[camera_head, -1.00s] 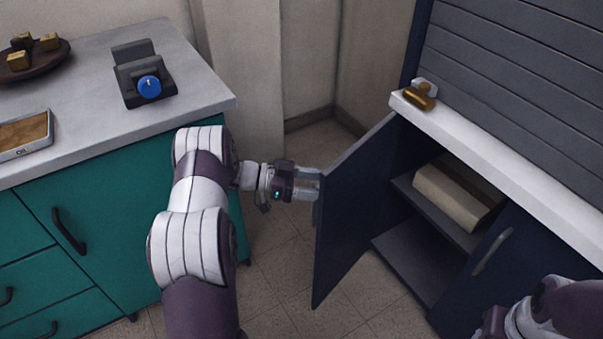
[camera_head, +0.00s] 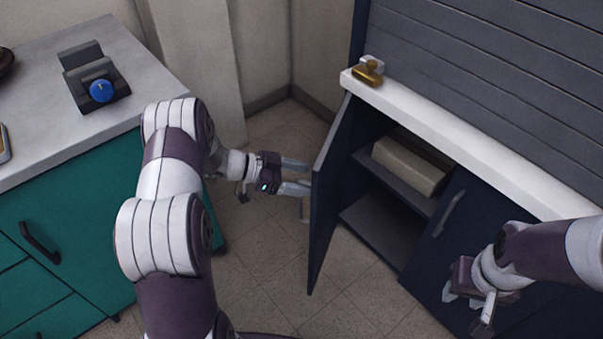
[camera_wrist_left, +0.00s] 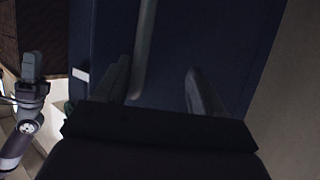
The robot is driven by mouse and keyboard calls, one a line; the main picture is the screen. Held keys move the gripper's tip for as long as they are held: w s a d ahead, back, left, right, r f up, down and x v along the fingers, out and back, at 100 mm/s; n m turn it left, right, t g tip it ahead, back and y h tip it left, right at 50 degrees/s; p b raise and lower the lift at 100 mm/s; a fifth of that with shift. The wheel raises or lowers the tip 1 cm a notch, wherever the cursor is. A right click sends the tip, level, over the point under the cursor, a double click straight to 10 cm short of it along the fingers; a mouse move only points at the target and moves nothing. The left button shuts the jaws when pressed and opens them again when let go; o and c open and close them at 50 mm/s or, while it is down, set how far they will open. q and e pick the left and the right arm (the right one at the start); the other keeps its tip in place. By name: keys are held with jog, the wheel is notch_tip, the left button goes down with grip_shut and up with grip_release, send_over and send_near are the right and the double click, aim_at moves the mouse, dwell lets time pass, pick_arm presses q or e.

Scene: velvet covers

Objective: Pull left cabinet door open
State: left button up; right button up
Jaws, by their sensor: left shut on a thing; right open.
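The dark blue left cabinet door (camera_head: 328,195) stands swung out, its outer face towards my left gripper (camera_head: 303,178). In the left wrist view the door (camera_wrist_left: 168,85) fills the middle, with its vertical grey handle (camera_wrist_left: 144,45). My left gripper (camera_wrist_left: 162,88) is at that handle, which runs between its fingers close to the left one. The fingers look apart, and contact on the right side does not show. My right gripper (camera_head: 467,308) is open and empty in front of the closed right door (camera_head: 480,225).
The cabinet interior holds a beige box (camera_head: 408,165) on a shelf. A gold-coloured stamp-like object (camera_head: 368,72) sits on the white ledge (camera_head: 440,130). A teal counter (camera_head: 70,210) with a blue-knobbed device (camera_head: 95,82) stands left. Floor (camera_head: 260,265) is clear between.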

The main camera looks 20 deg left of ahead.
pick_arm(q)
jog(key=a, duration=0.1)
jog(key=a+r, duration=0.1)
jog(key=a, duration=0.1)
jog(key=shift+w+r, duration=0.25)
jog(key=shift+w, duration=0.05)
jog(key=shift+c, duration=0.9)
jog(key=s+a, duration=0.2)
jog(key=a, duration=0.8)
jog(key=shift+s+a+f+p, duration=0.3)
jog(key=shift+s+f+p, duration=0.05)
jog(key=shift+f+p, duration=0.1)
